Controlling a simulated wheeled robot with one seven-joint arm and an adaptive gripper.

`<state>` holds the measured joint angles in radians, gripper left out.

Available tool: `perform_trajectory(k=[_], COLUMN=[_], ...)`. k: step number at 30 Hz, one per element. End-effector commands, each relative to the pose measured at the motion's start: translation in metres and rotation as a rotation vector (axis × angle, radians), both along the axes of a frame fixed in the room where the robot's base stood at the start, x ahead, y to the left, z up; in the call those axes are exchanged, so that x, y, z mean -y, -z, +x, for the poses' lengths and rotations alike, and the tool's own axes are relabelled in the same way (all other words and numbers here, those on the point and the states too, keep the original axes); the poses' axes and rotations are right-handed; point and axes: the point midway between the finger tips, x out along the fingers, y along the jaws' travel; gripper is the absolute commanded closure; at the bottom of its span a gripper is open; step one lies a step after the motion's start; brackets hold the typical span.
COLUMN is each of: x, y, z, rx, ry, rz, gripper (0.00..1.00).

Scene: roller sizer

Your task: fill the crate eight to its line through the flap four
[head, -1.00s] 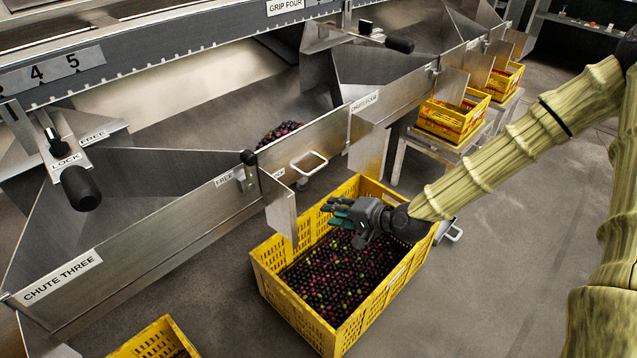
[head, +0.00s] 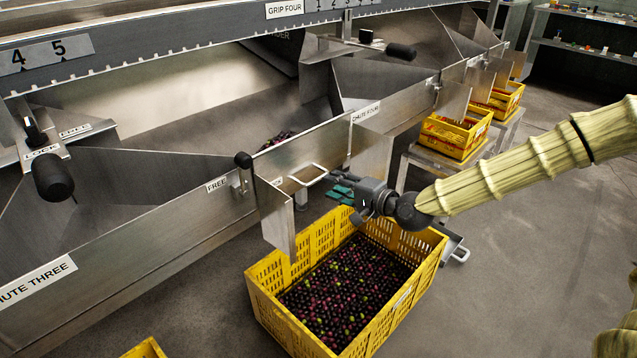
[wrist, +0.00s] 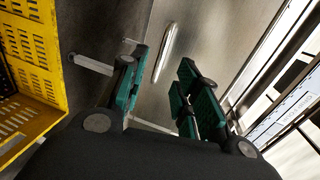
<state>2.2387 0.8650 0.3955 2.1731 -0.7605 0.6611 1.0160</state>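The yellow crate (head: 262,300) stands on the floor below chute four and holds many dark purple fruits with some green ones. I cannot read a number or a fill line on it. The chute four flap (head: 330,150) is a steel panel with a pale bar handle (head: 308,173), between two side plates. My gripper (head: 343,188) is just right of the handle, above the crate's back rim. In the wrist view my gripper (wrist: 158,66) has its green-padded fingers apart, with a metal bar (wrist: 165,52) showing beyond the gap. I see no contact.
A side plate (head: 277,215) hangs over the crate's left back corner. A black-knobbed catch (head: 243,172) marked FREE sits left of the flap. Fruit (head: 277,140) shows in the chute behind. Other yellow crates (head: 450,138) stand on stands at right.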

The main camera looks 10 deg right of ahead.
Motion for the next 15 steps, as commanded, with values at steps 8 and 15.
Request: perform_trajectory(k=[8, 15], x=[-0.021, -0.034], y=[0.011, 0.015], z=[0.030, 0.051], rx=[0.001, 0.001], ry=[-0.003, -0.001], rz=[-0.003, -0.001], gripper=[0.68, 0.68])
